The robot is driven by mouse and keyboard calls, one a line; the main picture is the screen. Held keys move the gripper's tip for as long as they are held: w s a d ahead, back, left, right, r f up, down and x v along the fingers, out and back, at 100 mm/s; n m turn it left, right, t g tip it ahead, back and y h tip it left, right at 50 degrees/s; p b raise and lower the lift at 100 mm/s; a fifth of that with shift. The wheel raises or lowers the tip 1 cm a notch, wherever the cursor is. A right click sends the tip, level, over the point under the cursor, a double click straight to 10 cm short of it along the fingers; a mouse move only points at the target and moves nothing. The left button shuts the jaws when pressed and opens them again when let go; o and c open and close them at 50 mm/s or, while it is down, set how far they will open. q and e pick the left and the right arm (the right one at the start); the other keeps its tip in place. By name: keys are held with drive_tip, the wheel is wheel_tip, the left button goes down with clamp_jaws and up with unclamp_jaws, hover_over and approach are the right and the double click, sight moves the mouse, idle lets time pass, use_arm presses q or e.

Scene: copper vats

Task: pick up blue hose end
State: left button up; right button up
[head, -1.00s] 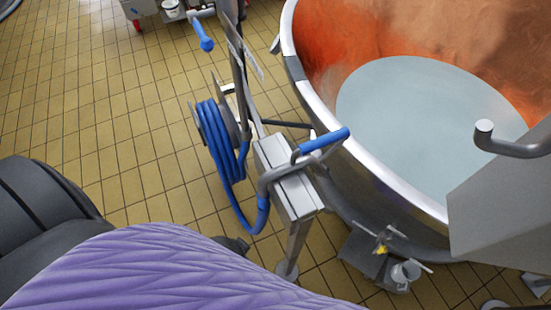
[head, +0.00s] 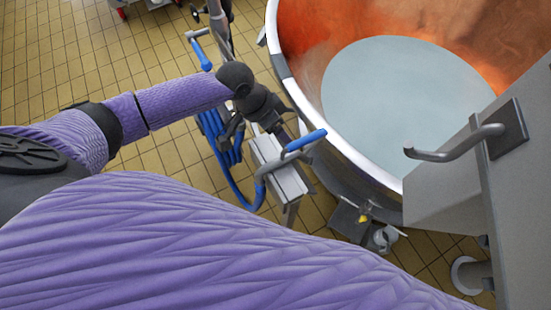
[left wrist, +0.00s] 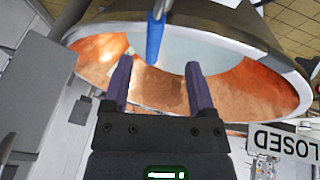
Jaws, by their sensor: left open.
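The blue hose end (head: 305,140), a blue grip on a grey bent pipe, rests on a grey metal box on a stand beside the copper vat (head: 292,82). Its blue hose (head: 232,178) loops down below the box. My left gripper (head: 290,127) is just above and beside the blue grip in the head view; its fingers are hard to make out there. In the left wrist view the gripper (left wrist: 158,66) is open and empty. A blue grip (left wrist: 154,40) on a metal rod shows beyond the fingertips, a little left of the middle of the gap. My right gripper is not in view.
The vat with pale liquid fills the upper right. A grey panel with a bent pipe (head: 455,152) stands at the right. Another blue-tipped handle (head: 200,52) is at the upper left. Tiled floor (head: 60,70) lies open at the left.

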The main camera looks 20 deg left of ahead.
sight(292, 144)
use_arm(q)
drive_tip(key=b+x, duration=0.1)
drive_tip(key=x, duration=0.8)
drive_tip(key=shift+s+d+r+b, duration=0.1)
drive_tip(key=shift+s+d+b, duration=0.1)
drive_tip(key=shift+b, duration=0.15)
drive_tip(key=shift+r, duration=0.1)
clamp_jaws()
